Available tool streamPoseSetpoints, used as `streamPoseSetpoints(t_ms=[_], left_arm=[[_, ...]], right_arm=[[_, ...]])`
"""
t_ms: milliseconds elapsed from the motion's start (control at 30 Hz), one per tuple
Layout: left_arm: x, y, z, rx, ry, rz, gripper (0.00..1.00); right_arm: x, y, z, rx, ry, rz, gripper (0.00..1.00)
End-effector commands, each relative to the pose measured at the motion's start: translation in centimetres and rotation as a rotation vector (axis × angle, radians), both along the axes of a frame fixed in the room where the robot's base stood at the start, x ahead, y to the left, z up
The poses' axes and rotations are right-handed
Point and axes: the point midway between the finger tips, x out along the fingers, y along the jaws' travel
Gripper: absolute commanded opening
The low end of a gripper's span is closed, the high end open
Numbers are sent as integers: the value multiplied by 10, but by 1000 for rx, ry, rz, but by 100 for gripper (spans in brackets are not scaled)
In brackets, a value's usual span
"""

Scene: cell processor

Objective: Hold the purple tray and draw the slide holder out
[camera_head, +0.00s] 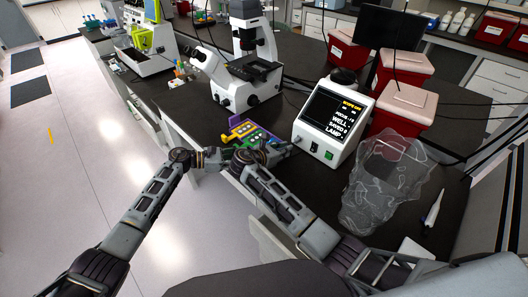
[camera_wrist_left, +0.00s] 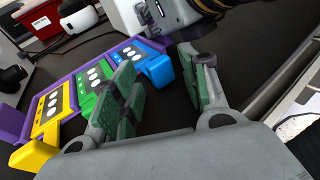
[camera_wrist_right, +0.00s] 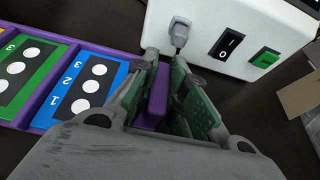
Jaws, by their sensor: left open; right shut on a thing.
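The purple tray (camera_head: 238,121) lies on the dark bench and carries yellow (camera_head: 240,131), green (camera_head: 248,136) and blue (camera_head: 263,141) slide holders side by side. In the right wrist view, my right gripper (camera_wrist_right: 165,88) is shut on the purple end tab (camera_wrist_right: 154,108) of the tray, beside the blue holder (camera_wrist_right: 90,88). In the left wrist view, my left gripper (camera_wrist_left: 163,68) is open, its fingers pointing at the blue holder's raised tab (camera_wrist_left: 159,70). I cannot tell whether the tab is between the pads. In the head view my arms partly hide the tray's near side.
A white control box (camera_head: 334,122) with a screen stands just right of the tray. A microscope (camera_head: 245,75) stands behind. Red bins (camera_head: 400,108) and a crumpled clear bag (camera_head: 385,185) are to the right. Bare bench lies left of the tray.

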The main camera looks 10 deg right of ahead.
Motion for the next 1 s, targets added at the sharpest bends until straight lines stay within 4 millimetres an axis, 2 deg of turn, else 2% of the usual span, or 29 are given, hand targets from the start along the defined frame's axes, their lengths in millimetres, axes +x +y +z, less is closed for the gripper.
streamPoseSetpoints(t_ms=[300,700,1000], left_arm=[[2,-20,-4,0,-1,0,45],[2,-23,-4,0,-1,0,45],[2,-23,-5,0,-1,0,7]], right_arm=[[0,0,0,0,0,0,0],[0,0,0,0,0,0,0],[0,0,0,0,0,0,0]])
